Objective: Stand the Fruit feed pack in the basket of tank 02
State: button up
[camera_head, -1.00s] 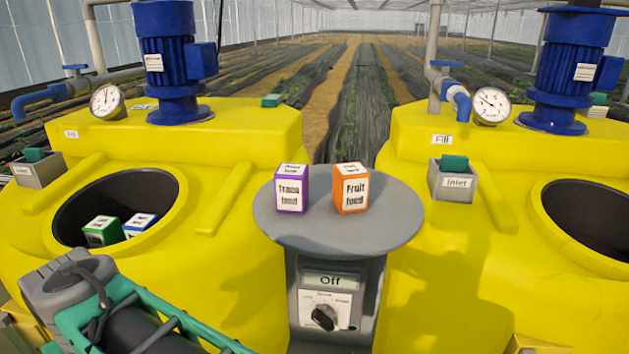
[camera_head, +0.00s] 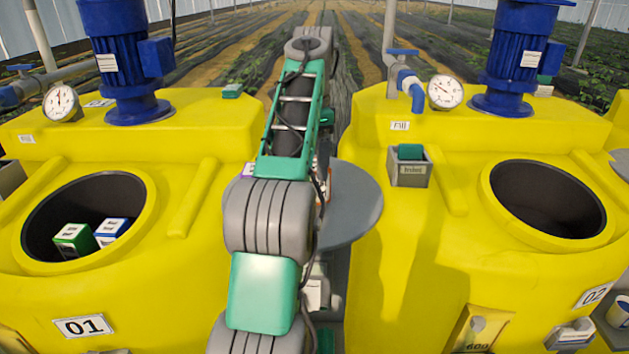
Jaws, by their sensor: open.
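The Fruit feed pack, an orange box with a white label, is almost wholly hidden behind my arm in the current view. My gripper is hidden behind my arm over the table.
Tank 01 (camera_head: 180,285) on the left holds a green pack (camera_head: 75,239) and a blue pack (camera_head: 112,231) in its opening. A grey Inlet box (camera_head: 409,170) with a green block stands on tank 02. Blue motors (camera_head: 515,60) and gauges (camera_head: 445,91) rise behind the openings.

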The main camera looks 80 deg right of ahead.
aim_at(314, 178)
jog(key=f, duration=0.5)
jog(key=shift+a+f, duration=0.15)
jog(key=shift+a, duration=0.15)
jog(key=shift+d+f, duration=0.1)
jog(key=shift+f, duration=0.2)
jog(key=c, duration=1.8)
grip_shut()
jog(key=shift+r, duration=0.15)
